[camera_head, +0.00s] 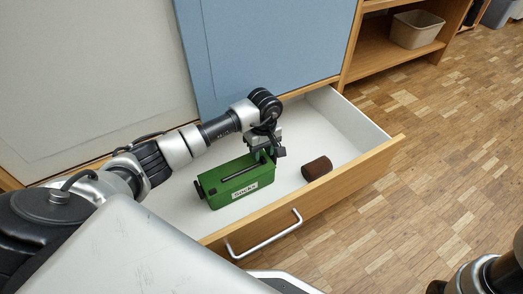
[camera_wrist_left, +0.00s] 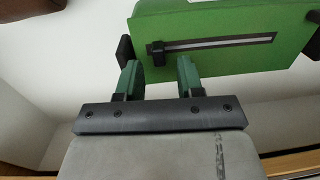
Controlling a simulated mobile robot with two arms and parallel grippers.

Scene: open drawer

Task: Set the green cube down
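A green oblong box (camera_head: 228,184) with a pale label on its front and a dark slot in its top sits in the open drawer, not cube-shaped. It has black fittings at its ends. My left gripper (camera_head: 266,153) is at the box's far right end, pointing down. In the left wrist view the two green-padded fingers (camera_wrist_left: 160,76) stand apart with nothing seen held between them, and the green box (camera_wrist_left: 225,25) lies just beyond them. I cannot tell whether the fingers touch it. No separate green cube shows. My right gripper is not in view.
The white drawer (camera_head: 345,128) is pulled out, with a wooden front and metal handle (camera_head: 264,236). A dark brown cylinder (camera_head: 317,168) lies in it, right of the box. Bare drawer floor is free around both. A beige bin (camera_head: 415,29) stands on a shelf behind.

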